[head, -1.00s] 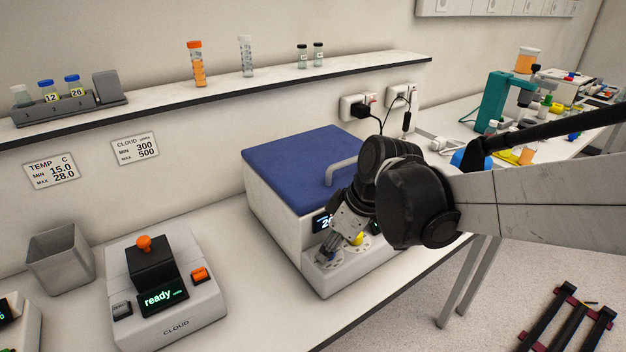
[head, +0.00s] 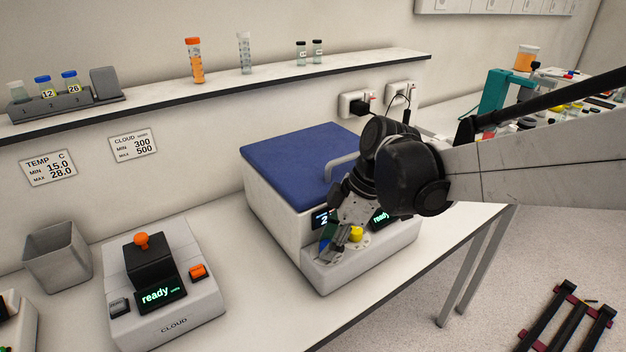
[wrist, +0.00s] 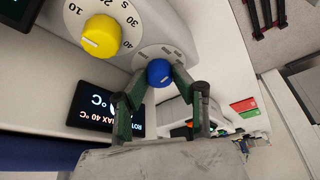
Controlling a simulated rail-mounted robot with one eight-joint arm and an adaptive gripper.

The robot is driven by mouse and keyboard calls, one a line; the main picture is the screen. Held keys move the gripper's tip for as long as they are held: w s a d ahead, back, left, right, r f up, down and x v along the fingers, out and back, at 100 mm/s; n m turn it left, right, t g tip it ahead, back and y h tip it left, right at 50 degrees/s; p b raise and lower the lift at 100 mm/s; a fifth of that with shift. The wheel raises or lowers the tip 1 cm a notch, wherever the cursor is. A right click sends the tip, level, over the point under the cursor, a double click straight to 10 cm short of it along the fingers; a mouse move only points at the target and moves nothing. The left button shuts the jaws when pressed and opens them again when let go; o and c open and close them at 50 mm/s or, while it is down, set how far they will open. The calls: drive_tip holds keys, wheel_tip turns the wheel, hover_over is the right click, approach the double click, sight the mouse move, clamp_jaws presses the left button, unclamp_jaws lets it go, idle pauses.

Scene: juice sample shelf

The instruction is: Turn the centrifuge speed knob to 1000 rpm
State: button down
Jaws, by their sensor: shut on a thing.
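The centrifuge (head: 290,200) is a white box with a blue lid and a low front panel, in the middle of the head view. A yellow knob (head: 356,234) sits on a white numbered dial on that panel; it also shows in the wrist view (wrist: 100,37). Beside it in the wrist view is a blue knob (wrist: 159,72) on a smaller white dial, whose marks are too small to read. My gripper (wrist: 161,76) is shut on the blue knob, one finger on each side. In the head view my gripper (head: 332,244) covers most of this knob, left of the yellow one.
Two lit displays show behind the knobs, the right one (head: 382,216) reading "ready". A lid handle (head: 342,163) rises above the panel. A grey CLOUD device (head: 165,300) stands to the left. Bare table lies between it and the centrifuge. The table's front edge is close.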

drive_tip(key=c, duration=1.4)
unclamp_jaws()
drive_tip(key=shift+c, duration=0.2)
